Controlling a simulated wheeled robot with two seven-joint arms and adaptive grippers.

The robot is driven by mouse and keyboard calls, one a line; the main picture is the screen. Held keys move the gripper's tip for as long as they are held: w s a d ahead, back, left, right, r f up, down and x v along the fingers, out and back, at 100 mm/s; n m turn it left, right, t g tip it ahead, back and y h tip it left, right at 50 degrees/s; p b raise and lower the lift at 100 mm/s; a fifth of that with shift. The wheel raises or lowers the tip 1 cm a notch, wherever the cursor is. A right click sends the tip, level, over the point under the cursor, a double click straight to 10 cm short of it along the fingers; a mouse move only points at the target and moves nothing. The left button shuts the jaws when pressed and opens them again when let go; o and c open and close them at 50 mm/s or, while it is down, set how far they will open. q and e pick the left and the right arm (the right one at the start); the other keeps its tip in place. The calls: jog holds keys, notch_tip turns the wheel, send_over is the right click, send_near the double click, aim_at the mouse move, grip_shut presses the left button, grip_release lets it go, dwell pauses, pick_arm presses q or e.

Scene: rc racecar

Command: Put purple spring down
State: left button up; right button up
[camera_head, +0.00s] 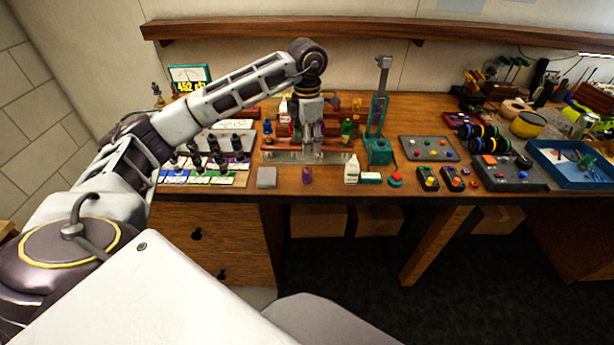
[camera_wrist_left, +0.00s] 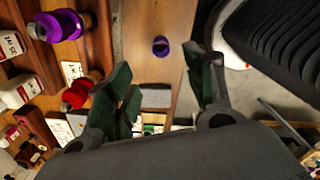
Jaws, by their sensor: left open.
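The purple spring (camera_head: 307,175) stands on the wooden bench (camera_head: 222,195) near its front edge, between a grey pad and a white bottle. It also shows in the left wrist view (camera_wrist_left: 160,46), seen from above as a small purple ring, with bare wood around it. My left gripper (camera_head: 310,142) is above the bench behind the spring in the head view. In the left wrist view, its dark green fingers (camera_wrist_left: 158,78) are spread wide with nothing between them, and the spring lies beyond the gap, apart from both fingers. My right gripper is not in view.
A wooden rack (camera_head: 280,147) with coloured parts stands right behind and under my left gripper. A grey pad (camera_head: 266,177) and a white bottle (camera_head: 351,169) flank the spring. A green press (camera_head: 379,150) stands to the right. The bench's front edge is close.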

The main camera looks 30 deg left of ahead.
pick_arm(q)
send_over(307, 172)
jog(key=s, duration=0.1)
jog(key=f, duration=0.7)
jog(key=shift+d+f, duration=0.15)
jog(key=shift+d, duration=0.2)
jog(key=shift+f, duration=0.3)
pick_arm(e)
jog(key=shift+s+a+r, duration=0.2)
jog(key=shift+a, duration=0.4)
pick_arm(q)
jog(key=shift+s+f+p, duration=0.1)
jog(key=shift+f+p, duration=0.55)
jog(key=shift+f, duration=1.95)
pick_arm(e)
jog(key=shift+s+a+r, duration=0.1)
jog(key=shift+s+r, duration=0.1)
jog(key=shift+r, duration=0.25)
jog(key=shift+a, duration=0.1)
pick_arm(q)
jog(key=c, duration=0.8)
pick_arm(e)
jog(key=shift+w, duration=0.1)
